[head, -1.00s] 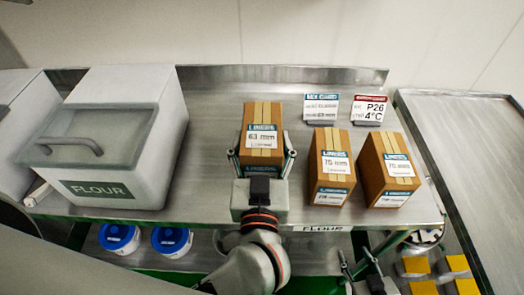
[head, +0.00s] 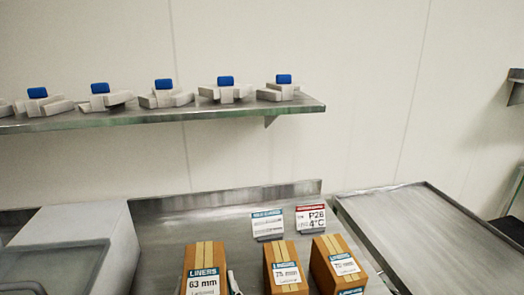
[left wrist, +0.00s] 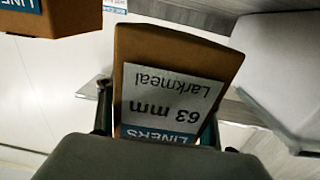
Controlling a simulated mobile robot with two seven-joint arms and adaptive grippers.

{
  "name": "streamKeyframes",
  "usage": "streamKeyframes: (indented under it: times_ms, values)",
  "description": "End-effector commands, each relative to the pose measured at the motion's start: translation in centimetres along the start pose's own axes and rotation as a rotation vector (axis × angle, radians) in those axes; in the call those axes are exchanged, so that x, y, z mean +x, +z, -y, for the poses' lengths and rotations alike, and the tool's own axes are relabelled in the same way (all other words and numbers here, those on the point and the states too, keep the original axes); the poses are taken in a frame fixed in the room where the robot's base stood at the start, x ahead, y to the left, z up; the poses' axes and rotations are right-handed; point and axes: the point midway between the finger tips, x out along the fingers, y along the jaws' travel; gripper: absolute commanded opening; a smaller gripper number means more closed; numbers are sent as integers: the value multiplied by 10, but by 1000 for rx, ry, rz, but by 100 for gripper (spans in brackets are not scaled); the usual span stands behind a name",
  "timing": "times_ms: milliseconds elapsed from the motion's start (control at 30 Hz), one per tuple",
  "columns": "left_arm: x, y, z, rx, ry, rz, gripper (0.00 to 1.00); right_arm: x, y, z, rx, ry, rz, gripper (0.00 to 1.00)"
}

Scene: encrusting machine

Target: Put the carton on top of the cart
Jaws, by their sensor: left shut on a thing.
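The brown carton (head: 205,266) has a LINERS 63 mm label and stands upright at the bottom of the head view. It also fills the middle of the left wrist view (left wrist: 165,85), where its label is upside down. My left gripper (left wrist: 157,120) is shut on its sides, one finger at each side. In the head view only a bit of that gripper shows at the carton's right; the rest is below the picture edge. A steel top with a raised rim (head: 400,230), which looks like the cart, stands at right with its visible surface bare. My right gripper is out of view.
Two 75 mm cartons (head: 286,268) (head: 340,266) stand between the held carton and the steel top. Two sign cards (head: 268,224) (head: 311,219) stand behind them. A pale lidded bin (head: 75,240) is at left. A wall shelf (head: 170,112) holds several blue-topped parts.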

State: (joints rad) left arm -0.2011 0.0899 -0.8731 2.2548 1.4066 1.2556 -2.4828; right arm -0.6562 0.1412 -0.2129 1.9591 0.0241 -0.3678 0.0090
Motion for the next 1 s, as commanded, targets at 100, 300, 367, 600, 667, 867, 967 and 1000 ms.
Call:
streamKeyframes:
  times_ms: [100,300,367,600,667,867,967,1000]
  values:
    - [7,13,20,10,19,-7,32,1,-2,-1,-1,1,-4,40]
    - [21,33,62,14,68,-8,32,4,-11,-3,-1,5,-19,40]
    - [26,38,76,14,85,-8,32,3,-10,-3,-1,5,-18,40]
    - [40,42,116,5,146,-6,32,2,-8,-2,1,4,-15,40]
    - [42,41,122,2,156,-6,32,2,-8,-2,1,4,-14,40]
    - [45,40,130,-4,173,-3,32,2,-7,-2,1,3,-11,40]
    - [46,40,130,-5,173,-3,32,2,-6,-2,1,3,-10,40]
    - [45,40,130,-6,173,-3,32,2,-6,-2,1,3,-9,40]
